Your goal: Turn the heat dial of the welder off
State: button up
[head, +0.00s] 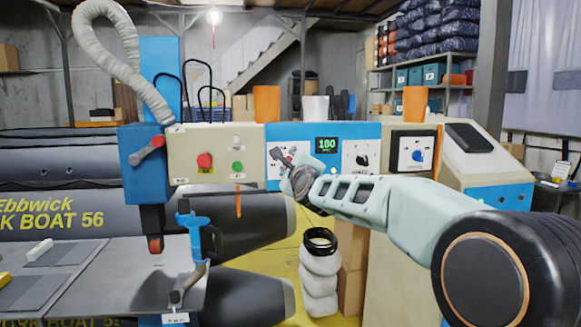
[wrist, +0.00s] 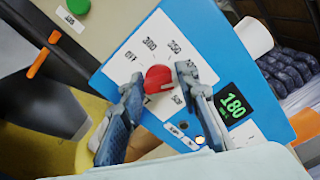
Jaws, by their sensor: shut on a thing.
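The heat dial is a red round knob (wrist: 158,76) on a white scale plate with printed numbers, set in the welder's blue panel (wrist: 205,35). In the wrist view my gripper (wrist: 158,84) has one finger on each side of the knob and is shut on it. The knob's pointer is not clear to me. In the head view my gripper (head: 288,164) is at the panel's left part and hides the knob.
A red button (head: 205,160) and a green button (head: 237,166) are left of the blue panel. Orange cups (head: 267,103) stand on top.

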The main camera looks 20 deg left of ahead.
jog(key=n+b, duration=0.1)
jog(key=n, duration=0.7)
jog(key=n+b, duration=0.1)
jog(key=n, duration=0.8)
jog(key=f+n+b, duration=0.1)
jog(key=n, duration=0.7)
jog(key=shift+d+n, duration=0.1)
jog(key=shift+n, duration=0.2)
jog(key=o, duration=1.2)
jog(key=shift+w, duration=0.1)
jog(key=shift+c, duration=0.2)
jog(key=v, duration=1.2)
